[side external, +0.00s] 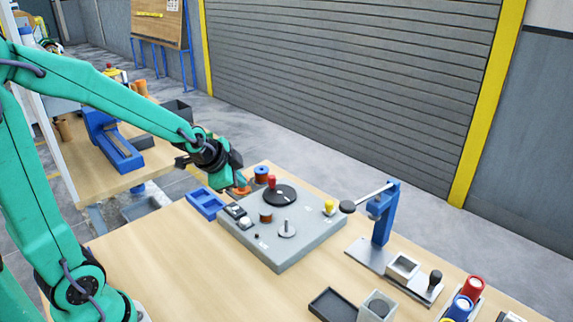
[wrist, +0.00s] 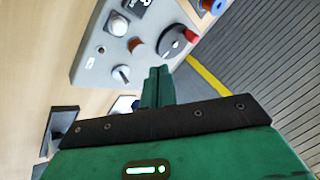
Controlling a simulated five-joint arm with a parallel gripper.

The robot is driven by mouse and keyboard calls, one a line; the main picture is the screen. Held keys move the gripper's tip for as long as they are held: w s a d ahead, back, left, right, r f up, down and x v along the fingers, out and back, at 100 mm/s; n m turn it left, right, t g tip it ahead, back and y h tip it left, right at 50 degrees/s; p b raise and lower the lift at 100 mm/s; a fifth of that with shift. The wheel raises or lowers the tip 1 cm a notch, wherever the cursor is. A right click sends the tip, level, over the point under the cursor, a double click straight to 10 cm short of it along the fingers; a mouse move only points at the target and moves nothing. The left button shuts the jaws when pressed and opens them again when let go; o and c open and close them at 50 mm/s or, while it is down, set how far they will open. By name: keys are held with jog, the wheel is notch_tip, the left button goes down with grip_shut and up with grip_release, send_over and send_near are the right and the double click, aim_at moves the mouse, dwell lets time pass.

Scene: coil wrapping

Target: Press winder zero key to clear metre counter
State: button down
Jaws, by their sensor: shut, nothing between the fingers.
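The winder (side external: 300,245) is a grey box on the wooden bench. Its top carries a black disc (side external: 283,196) with a red handle, a small copper spool (side external: 266,216), a metal post (side external: 287,231) and a yellow knob (side external: 329,207). At its left are a dark panel (side external: 235,211) and a pale round key (side external: 245,222), also in the wrist view (wrist: 118,26). I cannot read which key is the zero key or what the counter shows. My gripper (side external: 240,182) is shut and empty near the winder's back left edge; its fingers (wrist: 157,75) show in the wrist view.
A blue tray (side external: 206,204) lies left of the winder. A blue stand (side external: 381,215) with a rod rises at its right. Dark and grey boxes (side external: 334,305) and coloured cylinders (side external: 472,288) stand at the front right. The bench's left front is clear.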

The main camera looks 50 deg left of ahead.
aim_at(243, 222)
jog(key=shift+f, duration=0.15)
dwell(0.3)
jog(key=shift+f, duration=4.25)
jog(key=shift+f, duration=0.9)
jog(key=shift+r, duration=0.9)
jog(key=shift+r, duration=0.1)
jog(key=shift+r, duration=2.4)
